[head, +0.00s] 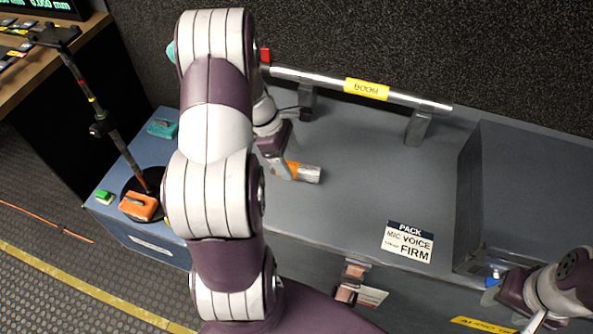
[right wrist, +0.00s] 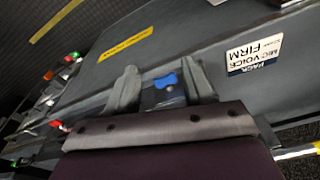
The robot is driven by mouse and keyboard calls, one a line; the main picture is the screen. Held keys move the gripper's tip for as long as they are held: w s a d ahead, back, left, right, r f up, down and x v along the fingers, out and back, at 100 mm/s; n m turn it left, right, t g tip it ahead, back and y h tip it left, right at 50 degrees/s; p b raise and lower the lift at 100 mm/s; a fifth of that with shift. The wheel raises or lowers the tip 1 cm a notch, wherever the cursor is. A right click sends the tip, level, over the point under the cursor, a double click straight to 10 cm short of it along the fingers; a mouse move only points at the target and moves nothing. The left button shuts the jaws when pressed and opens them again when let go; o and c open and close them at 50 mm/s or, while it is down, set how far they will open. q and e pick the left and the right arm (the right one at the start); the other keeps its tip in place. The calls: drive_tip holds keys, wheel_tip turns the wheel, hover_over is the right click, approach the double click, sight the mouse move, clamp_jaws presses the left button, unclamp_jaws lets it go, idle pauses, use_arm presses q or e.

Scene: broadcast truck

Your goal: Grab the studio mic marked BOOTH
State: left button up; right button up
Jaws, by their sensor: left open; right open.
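A short silver cylinder with an orange band (head: 311,174), possibly a mic, lies on the grey case top in the head view. I can read no BOOTH marking on it. My left gripper (head: 281,168) is open and low over the case at the cylinder's left end; its fingers are partly hidden, so I cannot tell whether they touch it. My right gripper (head: 512,303) is open near the case's front right. In the right wrist view its fingers (right wrist: 163,88) are spread, with a blue-topped piece (right wrist: 166,80) showing between them.
A silver bar labelled BOOM (head: 367,89) rests on two supports at the back. A raised grey box (head: 535,190) stands at right. A label reading PACK MIC VOICE FIRM (head: 408,242) lies in front. A dark stand (head: 100,125) and an orange block (head: 138,206) are at left.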

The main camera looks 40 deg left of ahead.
sight(293, 165)
use_arm(q)
drive_tip(key=x, duration=0.3)
drive_tip(key=shift+f, duration=0.2)
drive_tip(key=shift+s+r, duration=0.1)
clamp_jaws()
